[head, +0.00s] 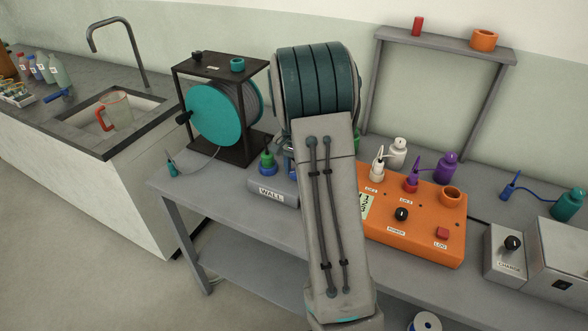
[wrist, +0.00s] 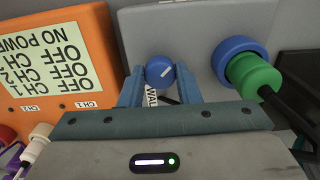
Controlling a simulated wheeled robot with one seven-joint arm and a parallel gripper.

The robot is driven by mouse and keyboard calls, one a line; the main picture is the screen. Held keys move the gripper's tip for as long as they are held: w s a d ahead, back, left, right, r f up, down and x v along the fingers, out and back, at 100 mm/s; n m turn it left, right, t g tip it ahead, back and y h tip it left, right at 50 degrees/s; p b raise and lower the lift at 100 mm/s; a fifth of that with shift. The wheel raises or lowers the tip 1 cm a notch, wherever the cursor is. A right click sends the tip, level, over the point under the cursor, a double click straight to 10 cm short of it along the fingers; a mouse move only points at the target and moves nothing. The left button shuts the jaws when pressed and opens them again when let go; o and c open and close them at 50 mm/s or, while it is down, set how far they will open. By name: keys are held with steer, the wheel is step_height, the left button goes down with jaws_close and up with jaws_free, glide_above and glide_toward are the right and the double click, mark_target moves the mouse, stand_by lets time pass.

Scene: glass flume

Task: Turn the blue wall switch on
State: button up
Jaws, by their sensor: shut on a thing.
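The blue wall switch (wrist: 160,70) is a round knob with a white pointer line, slanted in the wrist view. It sits on the grey WALL box (wrist: 195,25), which stands on the bench in the head view (head: 268,192). My gripper (wrist: 160,77) has one finger on each side of the knob and is shut on it. In the head view my arm hides the knob and most of the gripper. A green plug (wrist: 255,77) sits in the blue socket (wrist: 232,52) beside the knob; the plug also shows in the head view (head: 266,161).
The orange box (head: 425,232) is close beside the WALL box; its display (wrist: 60,70) reads NO POWER and OFF, upside down in the wrist view. A teal cable reel (head: 215,115) stands behind at left. A grey CHARGE box (head: 505,255) is at right.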

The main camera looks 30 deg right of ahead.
steer(key=m, duration=0.4)
steer(key=shift+d+r+m+p, duration=0.1)
steer(key=shift+m+p, duration=0.2)
steer(key=shift+p, duration=0.05)
steer(key=m+p, duration=0.1)
steer(key=m, duration=0.3)
stand_by(0.4)
steer(key=o, duration=1)
steer(key=shift+d, duration=0.15)
step_height(320, 180, up, 14)
steer(key=shift+f, duration=0.15)
